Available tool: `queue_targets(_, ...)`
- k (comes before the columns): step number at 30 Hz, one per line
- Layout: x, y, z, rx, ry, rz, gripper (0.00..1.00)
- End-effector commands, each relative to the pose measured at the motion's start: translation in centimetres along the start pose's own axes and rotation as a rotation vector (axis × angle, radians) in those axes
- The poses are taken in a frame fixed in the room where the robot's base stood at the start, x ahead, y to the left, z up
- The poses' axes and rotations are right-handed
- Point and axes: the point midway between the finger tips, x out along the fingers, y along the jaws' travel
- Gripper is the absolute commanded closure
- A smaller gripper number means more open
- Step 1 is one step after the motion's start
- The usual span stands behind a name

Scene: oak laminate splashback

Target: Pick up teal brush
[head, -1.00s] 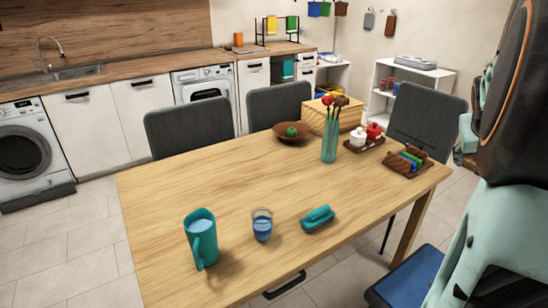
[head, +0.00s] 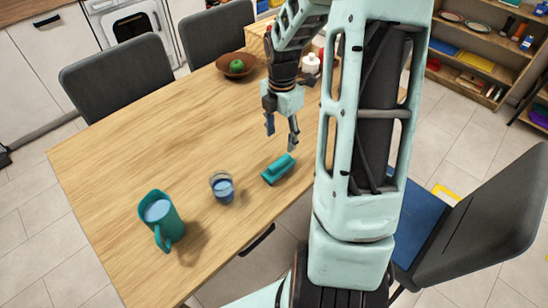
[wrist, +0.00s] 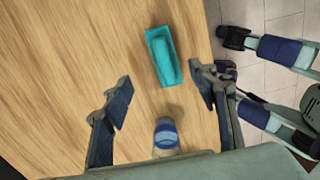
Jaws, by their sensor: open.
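The teal brush (head: 279,168) lies flat on the wooden table near its front edge, right of the glass. In the wrist view the teal brush (wrist: 163,57) lies beyond my fingertips, nearer the right finger. My gripper (head: 282,138) is open and empty above the table, just behind the brush in the head view. In the wrist view my gripper (wrist: 160,100) has its two fingers spread wide apart. Nothing hides the brush in either view.
A glass of blue liquid (head: 222,187) stands left of the brush; it also shows between my fingers (wrist: 165,135). A teal pitcher (head: 161,217) stands farther left. A brown bowl with a green fruit (head: 236,66) is at the back. The table's left middle is clear.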

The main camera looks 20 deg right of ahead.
Motion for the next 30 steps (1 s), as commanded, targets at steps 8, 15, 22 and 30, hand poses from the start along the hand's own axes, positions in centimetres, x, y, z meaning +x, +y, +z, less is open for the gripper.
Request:
queue_targets(8, 3.9, 0.0, -0.7, -0.038, 0.015, -0.005, 0.46)
queue_targets(15, 6.0, -0.1, -0.7, -0.035, 0.012, -0.003, 0.46)
queue_targets(22, 9.1, -0.8, -1.4, -0.036, 0.013, -0.006, 0.46)
queue_targets(30, 10.9, -0.7, -1.2, -0.034, 0.011, -0.002, 0.46)
